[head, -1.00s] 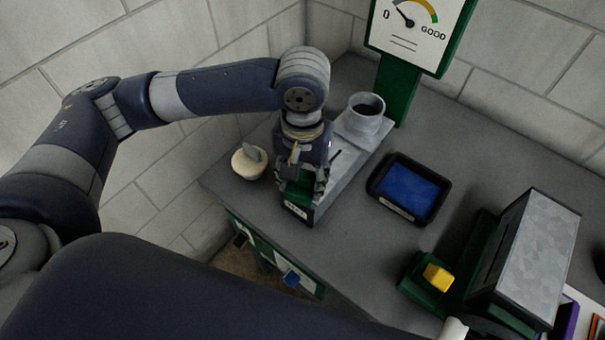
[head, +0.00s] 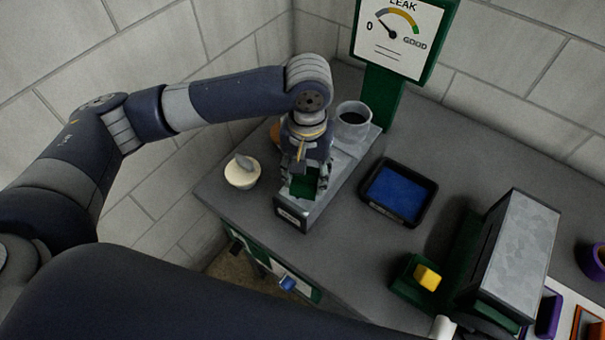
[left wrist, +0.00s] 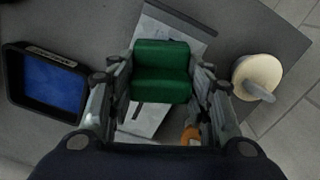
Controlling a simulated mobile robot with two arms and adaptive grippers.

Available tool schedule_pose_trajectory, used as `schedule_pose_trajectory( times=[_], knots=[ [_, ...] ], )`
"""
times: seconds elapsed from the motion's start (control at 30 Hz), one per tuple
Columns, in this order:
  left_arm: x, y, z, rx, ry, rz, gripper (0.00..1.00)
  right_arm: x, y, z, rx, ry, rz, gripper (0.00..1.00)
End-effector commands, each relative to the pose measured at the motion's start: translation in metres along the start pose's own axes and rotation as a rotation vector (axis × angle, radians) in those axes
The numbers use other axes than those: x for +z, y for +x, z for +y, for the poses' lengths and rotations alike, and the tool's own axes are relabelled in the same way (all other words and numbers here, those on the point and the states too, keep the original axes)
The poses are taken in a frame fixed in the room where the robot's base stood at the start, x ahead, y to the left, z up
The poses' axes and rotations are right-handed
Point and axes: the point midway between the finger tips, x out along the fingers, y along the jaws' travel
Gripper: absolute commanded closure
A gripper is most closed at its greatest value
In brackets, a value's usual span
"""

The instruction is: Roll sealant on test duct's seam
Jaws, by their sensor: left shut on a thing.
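The test duct is a long grey metal piece (head: 334,173) with a round collar (head: 352,121) at its far end and a small label on its near end. My left gripper (head: 304,181) is over the near half of the duct, pointing down. It is shut on a green block (left wrist: 160,72), which lies over the duct's pale top (left wrist: 143,119). Whether the block touches the duct, and the seam under it, I cannot tell. A shallow black tray (head: 366,190) with a blue inside stands right of the duct. My right gripper is not in view.
A cream round pot (head: 241,178) with a grey knob stands left of the duct near the bench edge. A green gauge stand (head: 381,94) rises behind. A yellow block (head: 427,278) on a green base and a metal box (head: 520,255) are at the right.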

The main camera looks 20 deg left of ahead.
Motion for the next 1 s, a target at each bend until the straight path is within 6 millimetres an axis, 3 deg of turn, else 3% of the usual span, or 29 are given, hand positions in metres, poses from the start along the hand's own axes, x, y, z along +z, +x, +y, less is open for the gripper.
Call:
schedule_pose_trajectory(
  times=[0.23,1.0],
  knots=[
    [-0.021,-0.002,0.009,0.001,-0.001,0.0,0.73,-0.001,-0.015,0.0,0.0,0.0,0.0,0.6],
    [-0.063,0.002,0.024,0.0,0.0,0.0,0.73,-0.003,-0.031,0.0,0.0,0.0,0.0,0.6]
  ],
)
